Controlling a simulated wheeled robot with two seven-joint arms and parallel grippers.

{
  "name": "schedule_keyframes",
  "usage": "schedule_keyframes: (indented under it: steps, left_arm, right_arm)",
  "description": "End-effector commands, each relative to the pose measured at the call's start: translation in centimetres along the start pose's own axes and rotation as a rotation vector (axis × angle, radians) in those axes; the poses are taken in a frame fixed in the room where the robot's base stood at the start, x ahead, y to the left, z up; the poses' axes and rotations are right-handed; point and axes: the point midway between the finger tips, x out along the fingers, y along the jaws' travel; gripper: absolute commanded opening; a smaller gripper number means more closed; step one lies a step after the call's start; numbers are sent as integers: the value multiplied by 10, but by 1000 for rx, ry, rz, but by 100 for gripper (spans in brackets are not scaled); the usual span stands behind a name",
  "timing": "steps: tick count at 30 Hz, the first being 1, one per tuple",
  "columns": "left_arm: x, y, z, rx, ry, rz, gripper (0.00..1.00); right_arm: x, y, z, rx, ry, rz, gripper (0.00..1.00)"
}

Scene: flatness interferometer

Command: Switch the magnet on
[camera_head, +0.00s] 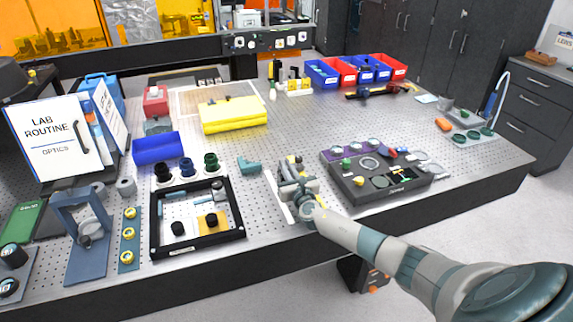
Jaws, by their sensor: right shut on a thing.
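My right gripper (298,190) reaches in from the lower right over the front middle of the perforated table. It is shut on a part of a small dark-and-yellow device (293,162) that stands beside a pale strip (275,196). The gripper and wrist hide most of this device, so I cannot make out the magnet's switch or its position. My left gripper is not in view.
A black frame with small parts (154,215) stands left of the gripper. A dark grey tray with lenses (362,194) lies close on its right. A teal block (248,166) sits just behind. The table (300,120) has free room farther back.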

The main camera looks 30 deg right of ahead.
Motion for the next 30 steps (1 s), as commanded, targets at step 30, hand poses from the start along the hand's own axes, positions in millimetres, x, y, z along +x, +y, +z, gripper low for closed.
schedule_keyframes:
  steps: [30]
  left_arm:
    - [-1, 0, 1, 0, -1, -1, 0]
  right_arm:
    - [-5, 0, 0, 0, -1, -7, 27]
